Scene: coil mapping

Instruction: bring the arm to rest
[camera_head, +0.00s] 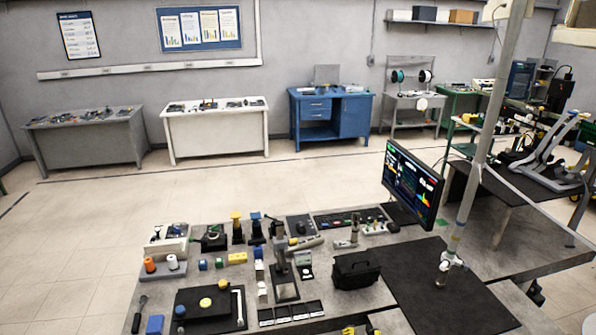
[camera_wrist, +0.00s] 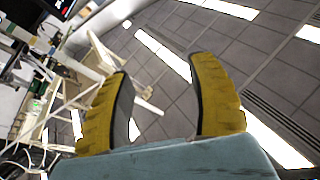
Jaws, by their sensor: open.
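My gripper (camera_wrist: 160,105) shows in the wrist view. Its two yellow ribbed fingers with dark inner faces stand apart, with nothing between them. They rise from a pale blue-grey body at the bottom of that view. Behind the fingers are grey ceiling tiles and bright light panels, so the gripper points upward, clear of the table.
A grey workbench (camera_head: 215,285) carries blocks, tools, a black bag (camera_head: 356,271) and a monitor (camera_head: 411,182). A pale upright pole (camera_head: 478,160) stands over a dark mat (camera_head: 440,305). Tables line the far wall; the floor (camera_head: 200,188) between is clear.

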